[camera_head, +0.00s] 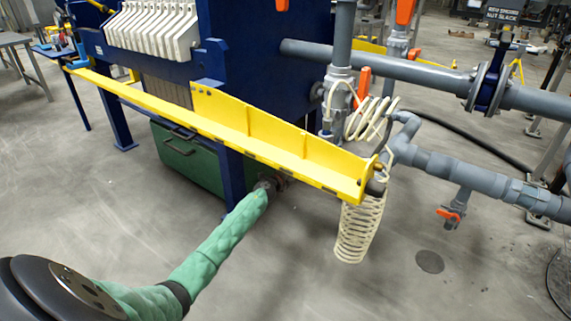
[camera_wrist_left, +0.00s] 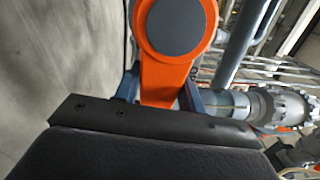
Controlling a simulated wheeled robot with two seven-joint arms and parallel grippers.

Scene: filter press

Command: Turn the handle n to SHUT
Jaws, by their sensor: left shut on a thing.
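An orange handle (camera_wrist_left: 163,72) with a round grey cap fills the upper middle of the left wrist view. My left gripper (camera_wrist_left: 158,95) has its two blue-grey fingers on either side of the handle's narrow lower part and is shut on it. In the head view my left arm, in a green sleeve, reaches to the press frame, and my left gripper (camera_head: 272,184) is small and partly hidden under the yellow beam. The held handle cannot be made out there. No SHUT mark or letter n is readable. My right gripper is not in view.
The yellow beam (camera_head: 225,133) runs just above my left gripper. A blue leg (camera_head: 231,175) and green tank (camera_head: 188,158) stand beside it. A coiled cream hose (camera_head: 358,230) and grey pipes (camera_head: 440,165) with other orange handles (camera_head: 364,83) lie right. Front floor is clear.

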